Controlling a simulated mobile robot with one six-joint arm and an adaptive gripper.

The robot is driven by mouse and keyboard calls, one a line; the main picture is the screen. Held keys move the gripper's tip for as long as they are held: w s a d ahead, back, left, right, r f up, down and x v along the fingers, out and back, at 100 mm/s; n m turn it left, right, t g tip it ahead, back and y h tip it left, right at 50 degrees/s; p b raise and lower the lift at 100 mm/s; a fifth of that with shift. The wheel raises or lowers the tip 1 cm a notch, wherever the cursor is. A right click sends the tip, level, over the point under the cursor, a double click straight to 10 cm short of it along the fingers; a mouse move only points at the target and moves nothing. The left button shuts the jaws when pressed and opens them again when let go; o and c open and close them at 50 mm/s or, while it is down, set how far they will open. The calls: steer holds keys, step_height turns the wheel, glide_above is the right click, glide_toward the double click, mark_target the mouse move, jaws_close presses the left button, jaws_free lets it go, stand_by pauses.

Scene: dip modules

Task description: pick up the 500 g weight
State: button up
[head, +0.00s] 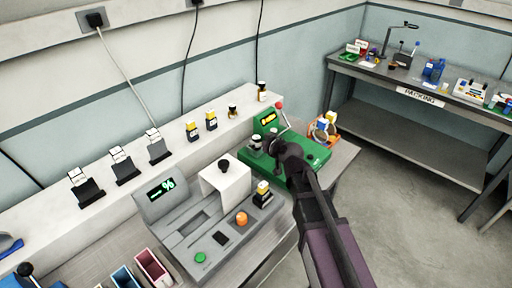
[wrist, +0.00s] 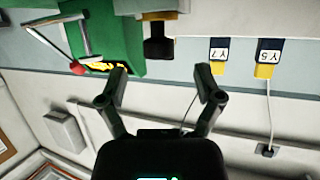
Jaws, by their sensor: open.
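No legible 500 g marking shows, so I cannot tell which piece is the 500 g weight. A small dark-topped, brass-coloured piece (head: 233,110) stands on the back ledge, right of two yellow-and-blue modules. A similar dark-topped piece (head: 262,91) with a pale band stands farther right. The wrist view, which looks upside down, shows one dark piece with a brass-coloured band (wrist: 158,36), beyond the fingertips and roughly between them. My gripper (wrist: 161,76) is open and empty, its fingers apart. In the head view my arm hides part of the green machine, and the fingers are hard to make out.
The green machine (head: 316,157) with a red-knobbed lever is close to my gripper. A grey device (head: 174,216) with a green display stands left. A packing bench (head: 390,82) stands back right.

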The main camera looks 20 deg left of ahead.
mark_target(257, 137)
steer(key=b+x, duration=0.1)
steer(key=x, duration=0.3)
stand_by(0.5)
jaws_close()
